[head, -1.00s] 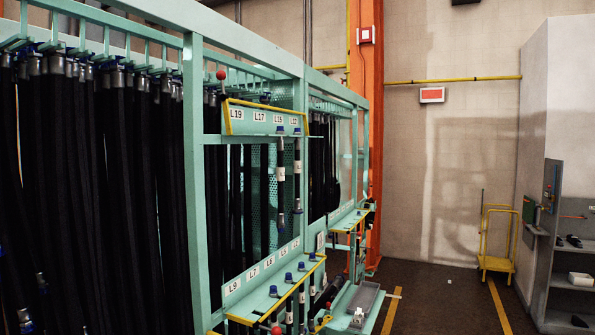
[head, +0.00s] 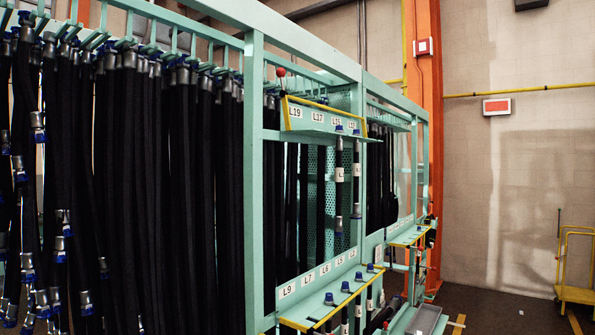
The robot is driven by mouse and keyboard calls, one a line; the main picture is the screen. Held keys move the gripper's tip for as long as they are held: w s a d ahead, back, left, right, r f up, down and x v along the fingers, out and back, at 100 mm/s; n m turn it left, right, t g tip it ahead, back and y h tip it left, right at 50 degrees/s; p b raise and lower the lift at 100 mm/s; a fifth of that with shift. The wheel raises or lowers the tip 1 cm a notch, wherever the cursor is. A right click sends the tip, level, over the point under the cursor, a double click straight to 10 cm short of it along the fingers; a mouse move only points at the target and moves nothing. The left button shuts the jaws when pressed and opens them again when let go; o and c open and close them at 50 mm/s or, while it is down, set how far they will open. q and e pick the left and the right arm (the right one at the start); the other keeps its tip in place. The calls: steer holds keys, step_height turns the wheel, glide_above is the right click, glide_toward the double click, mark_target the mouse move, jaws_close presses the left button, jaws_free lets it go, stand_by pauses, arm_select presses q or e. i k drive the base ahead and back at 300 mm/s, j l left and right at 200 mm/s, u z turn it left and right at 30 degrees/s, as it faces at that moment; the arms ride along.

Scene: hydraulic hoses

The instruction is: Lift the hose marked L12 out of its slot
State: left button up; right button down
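The upper label shelf (head: 322,119) on the green rack carries tags L19, L17 and two smaller ones, the last of which appears to read L12. Two short black hoses with blue caps hang from its right part. The right one (head: 356,172), under the last tag, appears to be the L12 hose; it hangs upright in its slot. The left one (head: 339,172) hangs close beside it. Each has a white band and a metal end fitting at the bottom. Neither of my grippers is in view.
A lower yellow-edged shelf (head: 290,322) holds several blue-capped hoses under tags such as L9 and L7. Many long black hoses (head: 120,190) hang at the left. A rack post (head: 254,180) stands left of the label shelves. A yellow cart (head: 575,270) stands far right.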

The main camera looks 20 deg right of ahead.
mark_target(356, 165)
steer(key=i+l+u, duration=0.2)
steer(key=l+u, duration=0.15)
steer(key=l, duration=0.3)
steer(key=i+l+u, duration=0.15)
steer(key=l+u, duration=0.2)
steer(key=l, duration=0.3)
steer(key=l+u, duration=0.3)
steer(key=l, duration=0.4)
steer(key=i, duration=0.05)
